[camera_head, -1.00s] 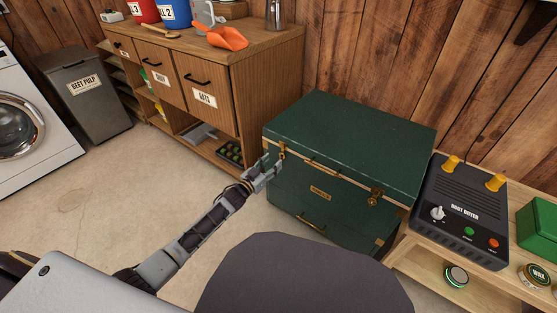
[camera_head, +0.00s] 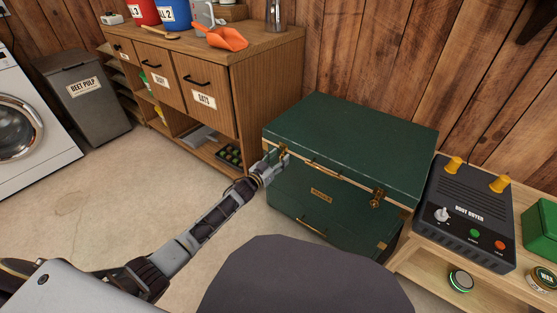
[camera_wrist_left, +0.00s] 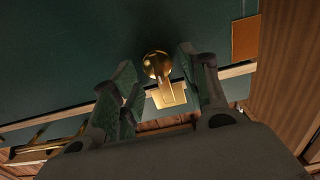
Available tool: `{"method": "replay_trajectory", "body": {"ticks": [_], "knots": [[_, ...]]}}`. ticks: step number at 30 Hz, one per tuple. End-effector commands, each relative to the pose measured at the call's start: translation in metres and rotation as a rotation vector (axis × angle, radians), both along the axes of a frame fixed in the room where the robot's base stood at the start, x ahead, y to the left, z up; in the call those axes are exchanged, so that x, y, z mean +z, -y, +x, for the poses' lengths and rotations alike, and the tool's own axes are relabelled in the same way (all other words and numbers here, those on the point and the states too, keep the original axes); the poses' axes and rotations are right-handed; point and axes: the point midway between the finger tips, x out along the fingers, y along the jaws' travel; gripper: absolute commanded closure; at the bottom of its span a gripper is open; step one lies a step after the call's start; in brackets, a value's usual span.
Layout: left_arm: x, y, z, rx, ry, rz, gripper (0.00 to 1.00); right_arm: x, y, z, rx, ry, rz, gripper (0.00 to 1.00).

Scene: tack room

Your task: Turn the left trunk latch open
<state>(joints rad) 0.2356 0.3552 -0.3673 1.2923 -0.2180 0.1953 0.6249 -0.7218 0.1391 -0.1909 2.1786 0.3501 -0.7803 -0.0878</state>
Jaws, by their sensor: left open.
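The green trunk (camera_head: 350,140) stands shut against the plank wall, with brass trim along its lid seam. The left trunk latch (camera_head: 284,151) is at the left end of the seam, partly hidden by my left gripper (camera_head: 280,160). In the left wrist view the brass latch (camera_wrist_left: 157,66) shows a round knob with a flat plate below it. My left gripper (camera_wrist_left: 158,78) is open, with one finger on each side of the latch; I cannot tell whether either touches it. The right trunk latch (camera_head: 376,198) is on the same front. My right gripper is not in view.
The wooden cabinet (camera_head: 265,90) stands close to the trunk's left. The boot dryer (camera_head: 463,212) sits on a light wooden bench (camera_head: 420,264) at the right. Open floor (camera_head: 90,210) lies at the left.

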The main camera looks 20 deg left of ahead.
Motion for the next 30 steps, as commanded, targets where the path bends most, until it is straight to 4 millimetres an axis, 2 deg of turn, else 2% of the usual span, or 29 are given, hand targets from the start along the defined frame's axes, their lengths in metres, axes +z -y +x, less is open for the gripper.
{"method": "replay_trajectory", "body": {"ticks": [2, 11, 12, 22, 30], "knots": [[0.0001, 0.0001, 0.0, 0.0, 0.0, 0.0, 0.55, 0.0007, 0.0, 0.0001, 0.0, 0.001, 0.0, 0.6], [0.0001, 0.0001, -0.0001, 0.0, 0.0, 0.0, 0.92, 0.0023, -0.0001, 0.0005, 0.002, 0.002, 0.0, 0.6], [0.0002, 0.0001, -0.0001, 0.0, 0.0, 0.0, 0.94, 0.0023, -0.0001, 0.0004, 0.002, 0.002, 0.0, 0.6], [0.0006, 0.0005, -0.0004, 0.0, 0.012, 0.03, 0.94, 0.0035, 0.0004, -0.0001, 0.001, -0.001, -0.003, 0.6], [0.0012, 0.0018, -0.0007, 0.001, 0.052, 0.142, 0.94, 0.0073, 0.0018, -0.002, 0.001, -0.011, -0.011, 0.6]]}}
